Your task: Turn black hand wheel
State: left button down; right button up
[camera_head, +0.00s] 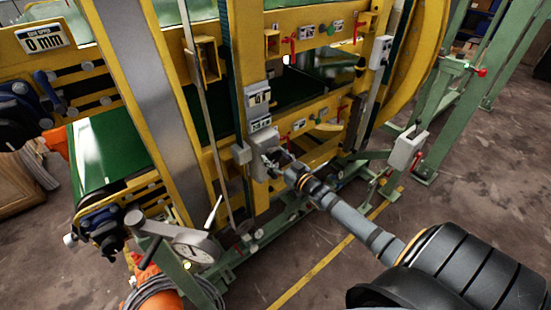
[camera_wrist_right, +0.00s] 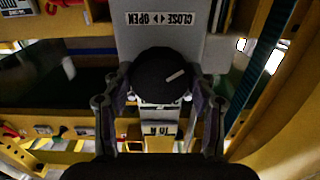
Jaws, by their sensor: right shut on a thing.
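The black hand wheel (camera_wrist_right: 158,75) is a round black knob with a short light mark, on a grey panel in the right wrist view. A label reading CLOSE and OPEN (camera_wrist_right: 162,19) shows upside down above it. My right gripper (camera_wrist_right: 162,88) has one finger on each side of the wheel and is shut on it. In the head view my right gripper (camera_head: 272,160) is at a grey box on the yellow post, reached from the lower right. The wheel cannot be made out there. My left gripper is not in view.
The yellow machine frame (camera_head: 240,90) with a green belt (camera_head: 108,150) surrounds the panel. Yellow bars flank my right gripper. A grey crank with a dial (camera_head: 190,245) stands at lower left. A green stand (camera_head: 440,120) is at right. The concrete floor (camera_head: 330,280) is open in front.

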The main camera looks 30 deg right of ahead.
jog(key=m+b, duration=0.1)
jog(key=m, duration=0.3)
jog(key=shift+f, duration=0.1)
jog(key=shift+m+b, duration=0.7)
jog(key=shift+m, duration=2.1)
jog(key=o, duration=1.2)
jog(key=shift+c, duration=0.2)
jog(key=s+d, duration=0.1)
jog(key=s, duration=1.1)
